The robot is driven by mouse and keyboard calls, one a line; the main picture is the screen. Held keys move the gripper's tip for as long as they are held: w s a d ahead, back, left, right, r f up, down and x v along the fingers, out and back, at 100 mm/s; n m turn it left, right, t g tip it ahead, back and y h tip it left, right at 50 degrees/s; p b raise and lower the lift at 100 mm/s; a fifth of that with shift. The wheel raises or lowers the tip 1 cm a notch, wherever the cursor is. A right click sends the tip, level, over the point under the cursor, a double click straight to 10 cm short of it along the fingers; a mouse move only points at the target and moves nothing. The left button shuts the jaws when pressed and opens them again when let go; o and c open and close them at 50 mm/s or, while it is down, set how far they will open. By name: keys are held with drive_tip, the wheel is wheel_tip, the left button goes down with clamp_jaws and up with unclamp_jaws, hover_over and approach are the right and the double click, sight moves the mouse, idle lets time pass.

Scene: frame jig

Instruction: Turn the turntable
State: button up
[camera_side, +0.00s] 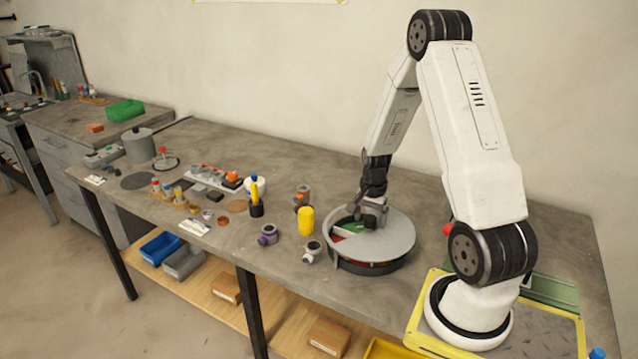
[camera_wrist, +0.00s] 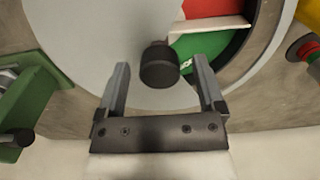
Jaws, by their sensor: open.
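The turntable (camera_side: 398,236) is a round grey disc on a dark base near my arm. An opening in the disc shows green and red sections below; it also shows in the wrist view (camera_wrist: 90,40). A dark round knob (camera_wrist: 159,66) stands up from the disc. My gripper (camera_side: 372,212) is low over the turntable. In the wrist view my gripper (camera_wrist: 160,80) is open, with one finger on each side of the knob. I cannot tell whether either finger touches it. The knob is hidden behind my gripper in the side view.
A yellow cylinder (camera_side: 306,221) stands just left of the turntable, with small grey fittings (camera_side: 312,252) nearby. A green bracket (camera_wrist: 30,95) is at the left of the wrist view. Several small parts cover the bench further left. Bench space in front of the turntable is narrow.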

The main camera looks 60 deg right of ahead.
drive_tip(key=shift+f, duration=0.2)
clamp_jaws()
